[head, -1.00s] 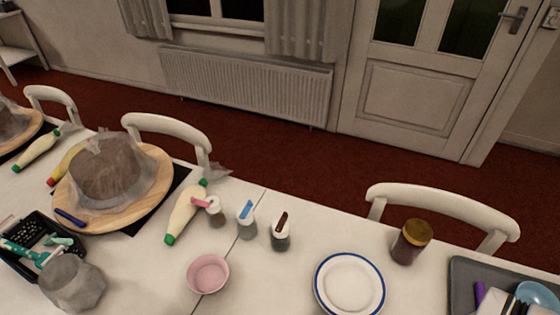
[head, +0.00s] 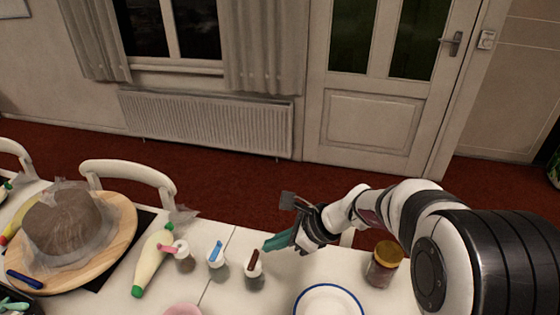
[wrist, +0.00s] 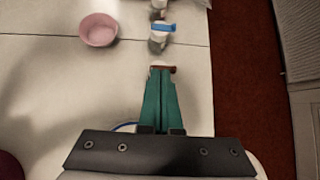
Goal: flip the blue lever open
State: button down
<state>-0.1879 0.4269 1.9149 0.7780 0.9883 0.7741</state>
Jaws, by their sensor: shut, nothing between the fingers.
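The blue lever (head: 217,247) sits on the white lid of a small clear jar (head: 219,267), in the middle of a row of three jars. In the wrist view the blue lever (wrist: 162,28) lies across the lid, ahead of my fingertips; I cannot tell how far it is raised. My gripper (head: 266,248) has green fingers, shut and empty. Its tips are right by the brown lever (head: 252,259) on the right-hand jar, apart from the blue one. In the wrist view the tips of my gripper (wrist: 160,72) partly cover that brown-levered jar; whether they touch it is unclear.
A pink bowl (wrist: 98,29), a blue-rimmed plate (head: 327,288) and a gold-lidded jar (head: 384,265) stand nearby. A covered cake on a wooden turntable (head: 121,231) is at left.

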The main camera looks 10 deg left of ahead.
jog(key=shift+w+a+f+m, duration=0.4)
jog(key=shift+w+f, duration=0.05)
jog(key=shift+w, duration=0.1)
jog(key=shift+w+a+f+m, duration=0.4)
jog(key=shift+w, duration=0.15)
send_near(215, 250)
jog(key=shift+w+a+f, duration=1.05)
jog(key=shift+a+f, duration=0.4)
jog(key=shift+f, duration=0.95)
